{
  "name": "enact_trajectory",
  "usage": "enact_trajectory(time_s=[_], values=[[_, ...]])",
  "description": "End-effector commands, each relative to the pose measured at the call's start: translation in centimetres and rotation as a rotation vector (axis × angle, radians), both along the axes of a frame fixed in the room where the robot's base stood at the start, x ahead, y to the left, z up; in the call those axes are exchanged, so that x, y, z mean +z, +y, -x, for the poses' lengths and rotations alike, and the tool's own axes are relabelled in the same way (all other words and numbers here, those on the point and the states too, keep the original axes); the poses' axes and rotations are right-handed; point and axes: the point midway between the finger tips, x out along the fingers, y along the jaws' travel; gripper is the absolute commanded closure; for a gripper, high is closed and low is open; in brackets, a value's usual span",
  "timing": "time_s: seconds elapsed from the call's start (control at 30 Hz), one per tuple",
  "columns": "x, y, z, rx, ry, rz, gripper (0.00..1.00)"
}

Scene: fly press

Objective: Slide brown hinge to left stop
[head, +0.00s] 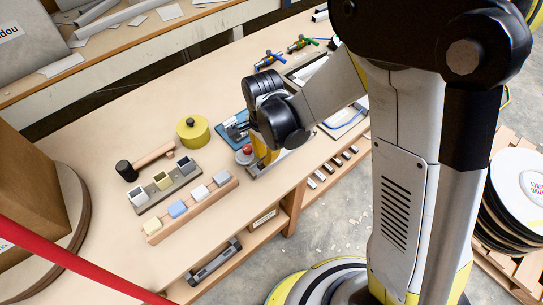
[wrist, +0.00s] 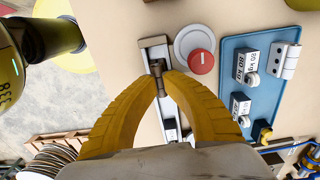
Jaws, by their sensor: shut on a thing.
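In the wrist view the brown hinge (wrist: 157,66) is a small dark brown piece at the pale metal rail (wrist: 154,49). The yellow fingers of my gripper (wrist: 161,80) are closed on it from both sides. The rail runs on beneath the fingers and part of it is hidden. In the head view my gripper (head: 266,156) is low over the rail (head: 273,164), beside the red knob (head: 247,149). The hinge is hidden behind my gripper and arm there.
The red knob on its white round base stands close beside the rail. A blue tray (wrist: 271,104) with weights lies to its right in the wrist view. The head view shows a yellow lidded pot (head: 193,134), a mallet (head: 146,160) and block racks (head: 190,211) at left.

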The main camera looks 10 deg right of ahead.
Motion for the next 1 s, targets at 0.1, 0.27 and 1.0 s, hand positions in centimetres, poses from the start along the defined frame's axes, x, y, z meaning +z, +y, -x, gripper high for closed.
enact_trajectory(time_s=[0.1, 0.27, 1.0], values=[[0.0, 0.0, 0.0, 0.000, 0.001, -0.001, 1.00], [0.0, 0.0, 0.0, 0.001, 0.001, -0.001, 1.00], [0.0, 1.7, 1.1, 0.001, 0.000, 0.000, 0.66]])
